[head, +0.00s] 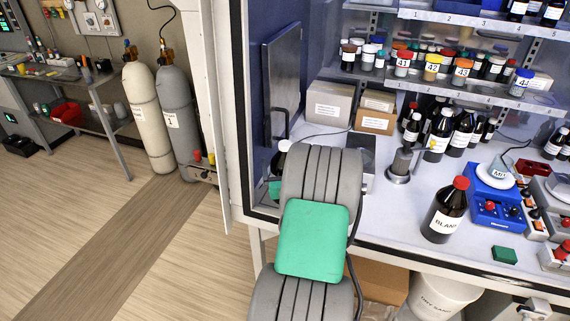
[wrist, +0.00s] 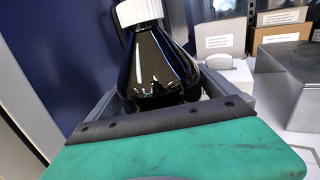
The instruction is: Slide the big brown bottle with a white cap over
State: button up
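The big brown bottle with a white cap (wrist: 155,60) stands in the middle of the wrist view, dark and glossy. In the head view its white cap (head: 284,145) shows just left of my arm, at the left end of the worktop; most of the body is hidden by my arm. My gripper (wrist: 160,92) has its grey fingers well apart, one on each side of the bottle's lower part. Whether they touch the glass I cannot tell. In the head view the fingers are hidden behind my arm.
A blue wall and grey panel (head: 285,80) stand close on the left. Cardboard boxes (head: 328,104) are behind. A steel stand (head: 401,163), a red-capped bottle (head: 444,212) and a blue device (head: 494,195) are to the right. Bare worktop lies between the stand and the front edge.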

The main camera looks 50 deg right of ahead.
jog(key=shift+s, duration=0.1)
jog(key=b+v, duration=0.3)
jog(key=v, duration=0.4)
jog(key=shift+s+a, duration=0.25)
